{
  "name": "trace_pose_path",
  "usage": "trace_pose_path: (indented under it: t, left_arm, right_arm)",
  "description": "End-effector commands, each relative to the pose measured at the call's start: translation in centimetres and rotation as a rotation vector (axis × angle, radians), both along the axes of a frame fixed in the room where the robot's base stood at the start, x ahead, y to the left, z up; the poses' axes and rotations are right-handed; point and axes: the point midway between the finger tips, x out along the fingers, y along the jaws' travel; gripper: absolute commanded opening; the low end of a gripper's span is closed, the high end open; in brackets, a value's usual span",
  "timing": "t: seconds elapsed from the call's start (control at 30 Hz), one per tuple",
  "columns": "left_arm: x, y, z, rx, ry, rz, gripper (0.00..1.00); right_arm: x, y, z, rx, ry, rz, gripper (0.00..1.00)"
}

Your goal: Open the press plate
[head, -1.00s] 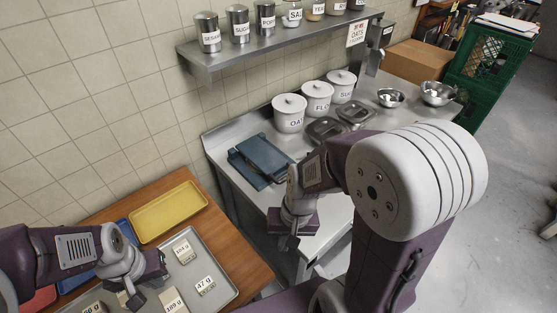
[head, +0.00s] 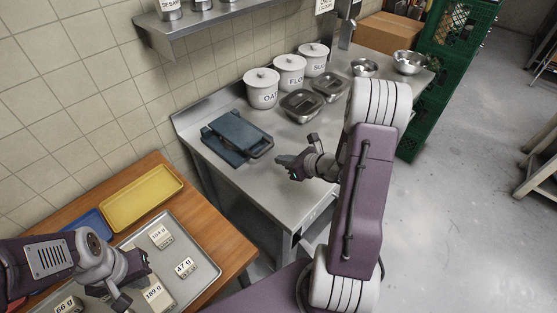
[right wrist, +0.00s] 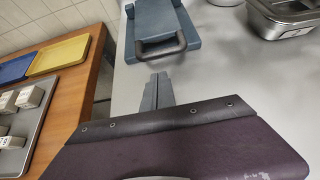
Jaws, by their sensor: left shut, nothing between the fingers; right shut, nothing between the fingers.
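The press is a flat dark blue device (head: 237,134) lying closed-looking on the steel counter. In the right wrist view its blue plate (right wrist: 155,18) shows at top centre, with a dark bar handle (right wrist: 163,52) on its near edge. My right gripper (head: 282,160) is over the counter, just right of the press and apart from it. Its shut, empty fingers (right wrist: 158,88) point at the handle with a small gap. My left gripper (head: 122,296) is shut and empty over the grey tray of labelled blocks at lower left.
The wooden table (head: 222,238) holds a yellow tray (head: 140,198) and a grey tray (head: 205,262). Counter in front of the press is clear. Green crates (head: 455,45) stand at the right.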

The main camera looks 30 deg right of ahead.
Motion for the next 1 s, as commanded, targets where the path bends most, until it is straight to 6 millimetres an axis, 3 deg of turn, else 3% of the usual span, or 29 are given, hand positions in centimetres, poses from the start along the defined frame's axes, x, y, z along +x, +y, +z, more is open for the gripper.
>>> trace_pose_path:
  t: [0.2,0.4,0.83,1.0]
  left_arm:
    - [0.0,0.0,0.4,0.0,0.0,0.0,0.0]
    - [0.0,0.0,0.7,0.0,0.0,0.0,0.0]
    - [0.0,0.0,0.7,0.0,0.0,0.0,0.0]
    - [0.0,0.0,1.8,0.0,0.0,0.0,0.0]
  right_arm:
    - [3.5,1.4,-2.3,0.001,0.002,0.005,0.0]
    - [5.7,2.1,-3.7,-0.001,0.0,0.003,0.0]
    - [6.3,2.2,-4.0,-0.002,-0.001,0.002,0.0]
    - [6.6,2.3,-3.1,-0.008,0.015,0.004,0.0]
